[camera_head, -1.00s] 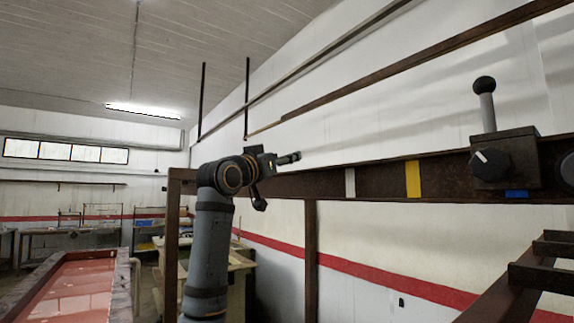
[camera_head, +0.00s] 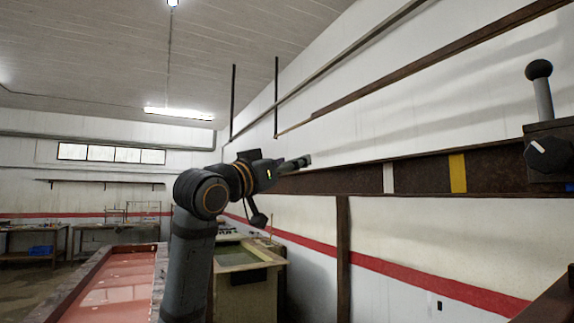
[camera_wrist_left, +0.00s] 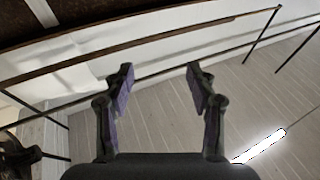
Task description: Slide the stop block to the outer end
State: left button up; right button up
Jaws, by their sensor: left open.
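The stop block (camera_head: 548,160) is a dark box on the brown rail (camera_head: 330,181) at the right edge of the head view, partly cut off. It carries an upright lever with a black ball (camera_head: 541,86) and a black knob with a white pointer (camera_head: 547,154). My left gripper (camera_head: 300,162) is well left of the block, in front of the rail's left part, pointing right. In the left wrist view my left gripper (camera_wrist_left: 160,80) is open with nothing between its fingers. My right gripper is not in view.
A white mark (camera_head: 389,178) and a yellow mark (camera_head: 457,173) are on the rail, left of the block. A brown post (camera_head: 343,255) stands under the rail. The rail front between gripper and block looks clear.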

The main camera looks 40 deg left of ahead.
pick_arm(q)
jog(key=shift+s+d+f, duration=0.1)
jog(key=shift+s+f, duration=0.1)
jog(key=shift+s, duration=0.35)
jog(key=shift+w, duration=0.1)
jog(key=shift+c, duration=1.2)
jog(key=shift+d, duration=0.1)
